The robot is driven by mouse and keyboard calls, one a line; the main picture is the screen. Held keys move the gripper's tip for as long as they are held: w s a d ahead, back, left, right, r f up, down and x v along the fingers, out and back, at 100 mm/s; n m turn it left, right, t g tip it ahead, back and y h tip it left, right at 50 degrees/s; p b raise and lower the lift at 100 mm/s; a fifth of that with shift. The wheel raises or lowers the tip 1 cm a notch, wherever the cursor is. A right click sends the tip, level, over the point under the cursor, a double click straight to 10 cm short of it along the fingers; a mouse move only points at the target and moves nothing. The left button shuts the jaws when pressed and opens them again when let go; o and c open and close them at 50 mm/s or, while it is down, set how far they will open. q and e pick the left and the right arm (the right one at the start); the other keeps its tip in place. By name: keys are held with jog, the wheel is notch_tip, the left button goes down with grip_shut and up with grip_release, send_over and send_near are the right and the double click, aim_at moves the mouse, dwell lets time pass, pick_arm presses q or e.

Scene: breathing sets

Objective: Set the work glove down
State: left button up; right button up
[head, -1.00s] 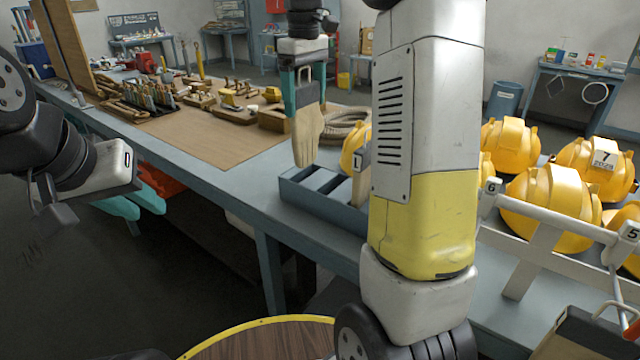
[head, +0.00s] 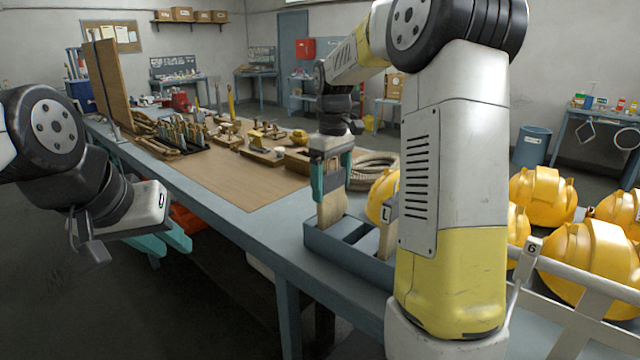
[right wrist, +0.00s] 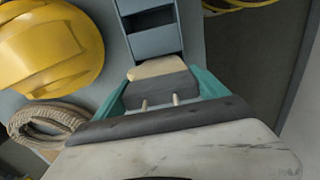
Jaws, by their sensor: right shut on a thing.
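The work glove (head: 331,207) is tan with a grey cuff and hangs fingers-down from my right gripper (head: 331,178). The gripper's teal fingers are shut on its cuff. The glove's lower end is at the left compartment of a blue-grey divided bin (head: 350,262); I cannot tell whether it touches the bottom. In the right wrist view the glove (right wrist: 157,69) lies between the teal fingers, at the near end of the bin (right wrist: 152,42). My left gripper (head: 168,247) hangs off the table's front at the left, its teal fingers apart and empty.
Yellow helmets (head: 543,196) stand right of the bin, behind a white rack rail (head: 575,322). A coiled rope (head: 374,168) lies behind the bin. A wooden board (head: 225,172) with several tools is to the left. My right arm hides part of the bin's right side.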

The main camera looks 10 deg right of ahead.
jog(key=o, duration=1.7)
jog(key=shift+f, duration=0.1)
